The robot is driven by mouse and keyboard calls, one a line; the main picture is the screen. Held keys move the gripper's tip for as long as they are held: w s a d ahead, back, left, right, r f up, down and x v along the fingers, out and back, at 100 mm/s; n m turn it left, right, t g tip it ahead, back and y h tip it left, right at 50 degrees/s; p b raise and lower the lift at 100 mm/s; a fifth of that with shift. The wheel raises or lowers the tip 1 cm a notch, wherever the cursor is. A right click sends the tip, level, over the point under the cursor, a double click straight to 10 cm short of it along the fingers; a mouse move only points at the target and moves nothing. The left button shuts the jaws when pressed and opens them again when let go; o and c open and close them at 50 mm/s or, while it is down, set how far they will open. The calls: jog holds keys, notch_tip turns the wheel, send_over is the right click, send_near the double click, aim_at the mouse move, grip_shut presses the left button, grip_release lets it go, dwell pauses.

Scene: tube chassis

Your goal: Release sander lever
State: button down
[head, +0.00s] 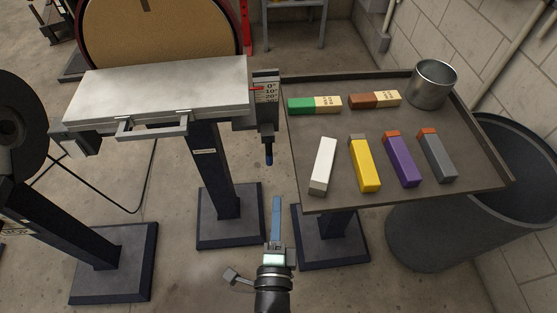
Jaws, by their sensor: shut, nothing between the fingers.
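The disc sander stands at upper left, with its tan disc (165,40) behind a pale flat work table (160,88). An angle scale (267,92) with a red pointer is at the table's right end. A small dark lever with a blue part (268,155) hangs below the scale; I take it to be the sander lever. My gripper (276,200) is at lower centre, its narrow blue-grey fingers shut and empty. It points up the picture, below the lever, with a visible gap between them.
A tray (330,196) on a pedestal at right holds several coloured bars and a metal cup (433,83). A dark bin (420,235) stands beside it. Another machine's pedestal (75,235) is at left. Bare floor shows between the pedestals.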

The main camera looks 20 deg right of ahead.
aim_at(268, 162)
jog(key=shift+r, duration=0.1)
jog(key=x, duration=1)
jog(key=shift+b, duration=0.3)
jog(key=shift+w+a+m+p, duration=0.1)
jog(key=shift+a+m+p, duration=0.4)
jog(key=shift+m, duration=0.4)
jog(key=shift+w+a+m+g+y+p, duration=0.2)
jog(key=shift+a+m+g+y+p, duration=0.15)
jog(key=shift+a+m, duration=0.6)
jog(key=w+a+r+m+y+p, duration=0.1)
jog(key=a+r+m+p, duration=0.3)
jog(key=m, duration=0.7)
jog(key=shift+w+a+m+y+p, duration=0.25)
jog(key=shift+m+y+p, duration=0.1)
jog(key=shift+y, duration=0.2)
jog(key=shift+r, duration=0.15)
